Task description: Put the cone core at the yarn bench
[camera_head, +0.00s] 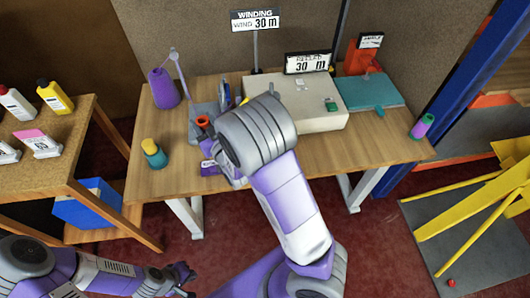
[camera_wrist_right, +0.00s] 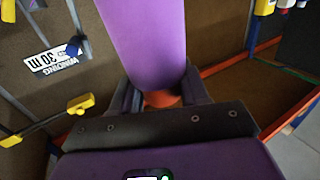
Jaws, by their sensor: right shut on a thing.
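My right gripper (camera_wrist_right: 160,100) is shut on an orange piece, which I take for the cone core (camera_wrist_right: 162,99). A large purple tapered body rises from it in the wrist view; I cannot tell whether the two are joined. In the head view, my right arm reaches over the left-middle of the wooden bench (camera_head: 385,150), and its wrist hides most of the grip. An orange ring (camera_head: 203,121) shows beside the wrist. A purple yarn cone (camera_head: 163,88) stands at the bench's back left. My left gripper (camera_head: 187,281) is low over the floor, empty, fingers apart.
A yellow-and-teal spool (camera_head: 153,153) stands at the bench's front left, and a purple-and-green one (camera_head: 422,126) at its right end. A beige box (camera_head: 312,108) stands behind my right arm. A side table (camera_head: 50,178) holds bottles. A yellow frame (camera_head: 480,205) stands right.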

